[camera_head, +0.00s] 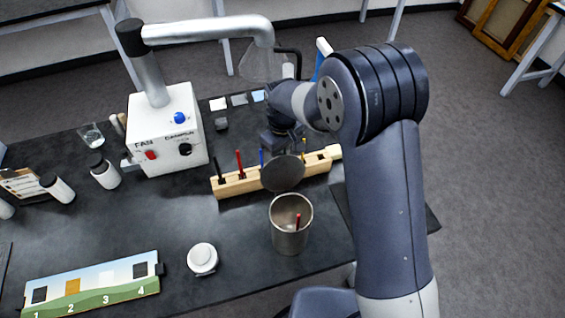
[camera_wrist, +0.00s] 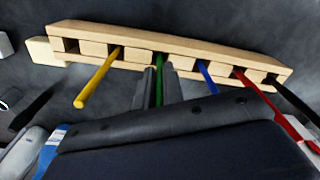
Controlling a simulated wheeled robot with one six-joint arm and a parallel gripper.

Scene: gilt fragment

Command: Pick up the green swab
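The green swab (camera_wrist: 159,92) stands in a slot of the wooden rack (camera_wrist: 195,43), between the yellow swab (camera_wrist: 98,80) and the blue swab (camera_wrist: 207,76). My gripper (camera_wrist: 159,76) has one finger on each side of the green swab, close against it, and appears shut on it. The swab's lower end is hidden in the rack. In the head view the rack (camera_head: 236,187) lies on the dark table, and my wrist covers its middle. The green swab and my fingertips cannot be made out there.
A metal cup (camera_head: 290,240) with a red stick stands before the rack. A dark round disc (camera_head: 283,173) shows beside my wrist. A white fume box (camera_head: 165,130) stands at left.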

